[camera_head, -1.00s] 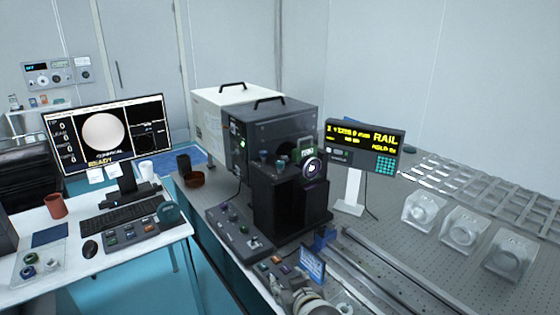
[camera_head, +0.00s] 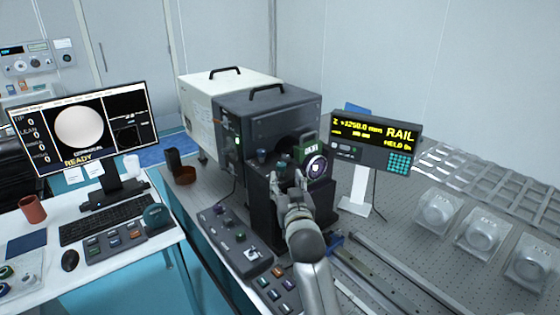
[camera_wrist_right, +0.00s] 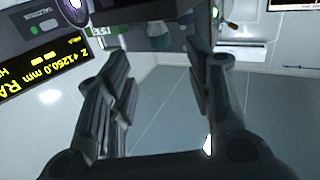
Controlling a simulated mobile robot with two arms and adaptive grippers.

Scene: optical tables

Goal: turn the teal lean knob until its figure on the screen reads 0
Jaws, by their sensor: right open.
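Two small knobs stand on top of the black mount in front of the dark grey box. One looks teal (camera_head: 262,156); the other, bluish and darker (camera_head: 281,166), is just beside it. I cannot tell surely which is the lean knob. My right gripper (camera_head: 287,182) is open, in front of and just below the knobs. In the right wrist view a teal-grey knob (camera_wrist_right: 158,36) shows beyond the gap between my open fingers (camera_wrist_right: 157,62), not between them. The monitor (camera_head: 80,128) has a LEAN line whose small figure looks like 0. My left gripper is out of view.
A round lens (camera_head: 317,167) sits right of the knobs. The lit RAIL display (camera_head: 372,140) stands behind it to the right. A control box (camera_head: 236,238) lies left of my arm. Several clear lens holders (camera_head: 437,212) stand at right.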

